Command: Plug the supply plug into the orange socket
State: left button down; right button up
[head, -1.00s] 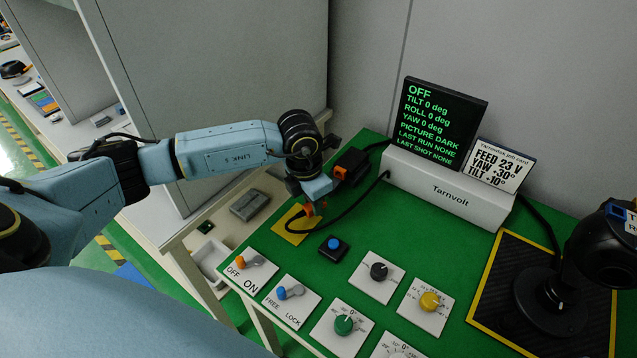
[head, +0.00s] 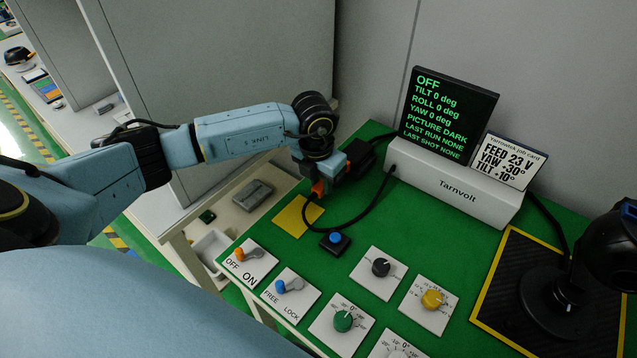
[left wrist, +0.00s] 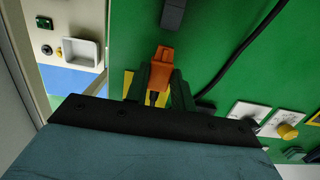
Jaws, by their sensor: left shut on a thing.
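My left gripper (head: 326,181) is shut on the orange supply plug (head: 318,187), above the green bench past the yellow patch. In the left wrist view the plug (left wrist: 163,66) sits between the two fingers (left wrist: 161,86), its narrower end pointing up the picture. A black cable runs from it. In the left wrist view a dark block (left wrist: 173,15), likely this box, lies ahead of the plug with a green gap between. My right gripper is not in view.
The yellow patch (head: 293,222) is bare. A blue button (head: 335,238), a white Tarnvolt unit (head: 455,190) and its screen reading OFF (head: 445,115) stand nearby. Switch plates (head: 247,262) and knobs line the front. A black gimbal (head: 600,250) stands at right.

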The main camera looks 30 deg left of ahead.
pick_arm(q)
jog(key=shift+w+d+b, duration=0.15)
jog(key=shift+w+b, duration=1)
jog(key=shift+w, duration=1.05)
jog(key=shift+a+f+b, duration=0.1)
jog(key=shift+a+b, duration=0.1)
jog(key=shift+b, duration=0.1)
jog(key=shift+d, duration=0.3)
jog(key=shift+p, duration=0.3)
jog(key=shift+w+a, duration=0.1)
jog(key=shift+w, duration=0.05)
jog(key=shift+w+a+b, duration=0.1)
jog(key=shift+w+b, duration=0.2)
jog(key=shift+b, duration=0.15)
jog(key=shift+w+b, duration=0.25)
jog(key=shift+b, duration=0.05)
jog(key=shift+s, duration=0.15)
